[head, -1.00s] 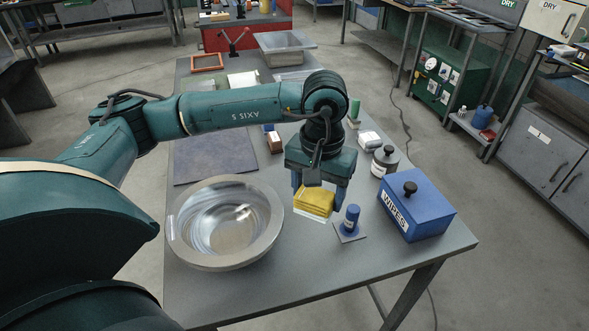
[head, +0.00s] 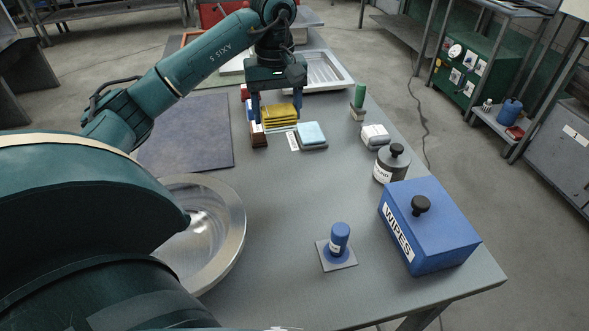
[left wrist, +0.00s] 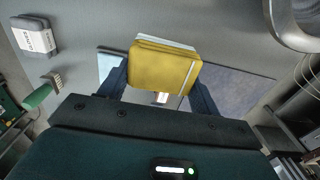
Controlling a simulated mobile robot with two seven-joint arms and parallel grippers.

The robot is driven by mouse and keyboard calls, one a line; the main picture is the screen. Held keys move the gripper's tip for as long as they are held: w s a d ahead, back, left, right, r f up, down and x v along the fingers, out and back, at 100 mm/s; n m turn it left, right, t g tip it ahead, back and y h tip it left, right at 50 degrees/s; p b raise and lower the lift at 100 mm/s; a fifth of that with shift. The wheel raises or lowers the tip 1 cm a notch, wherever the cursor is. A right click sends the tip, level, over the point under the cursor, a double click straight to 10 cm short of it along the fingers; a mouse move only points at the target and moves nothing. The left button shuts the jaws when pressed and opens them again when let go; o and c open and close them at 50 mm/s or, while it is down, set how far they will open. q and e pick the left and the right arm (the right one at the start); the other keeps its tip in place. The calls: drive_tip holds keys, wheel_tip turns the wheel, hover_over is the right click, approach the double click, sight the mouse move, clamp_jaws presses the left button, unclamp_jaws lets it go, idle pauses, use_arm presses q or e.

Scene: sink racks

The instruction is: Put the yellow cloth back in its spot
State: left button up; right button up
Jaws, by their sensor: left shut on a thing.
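The yellow cloth (head: 280,116) is a folded stack, held between the blue fingers of my left gripper (head: 277,112) over the middle of the table. In the left wrist view the yellow cloth (left wrist: 163,67) fills the space between the fingers, with a pale layer at its far edge. In the head view a light blue cloth (head: 311,133) on a grey pad lies just right of it, and a brown block (head: 258,136) stands just left. A small white label (head: 293,142) lies between them. Whether the yellow cloth touches the surface below is hard to tell. My right gripper is out of view.
A steel bowl (head: 232,225) stands at the front left and a dark mat (head: 190,135) behind it. A blue wipes box (head: 440,225), a grey canister (head: 391,164), a white packet (head: 375,135) and a blue bottle (head: 339,238) stand to the right. The table's centre is clear.

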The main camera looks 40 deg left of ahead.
sight(279, 168)
use_arm(q)
drive_tip(key=shift+s+f+b, duration=0.2)
drive_tip(key=shift+f+b, duration=0.55)
drive_tip(key=shift+f, duration=0.45)
wheel_tip(279, 168, down, 10)
drive_tip(key=shift+w+f+b, duration=0.1)
drive_tip(key=shift+b, duration=0.25)
drive_tip(key=shift+f, duration=0.2)
drive_tip(key=o, duration=0.9)
wheel_tip(279, 168, up, 12)
drive_tip(key=shift+r+p, duration=0.2)
drive_tip(key=shift+p, duration=0.4)
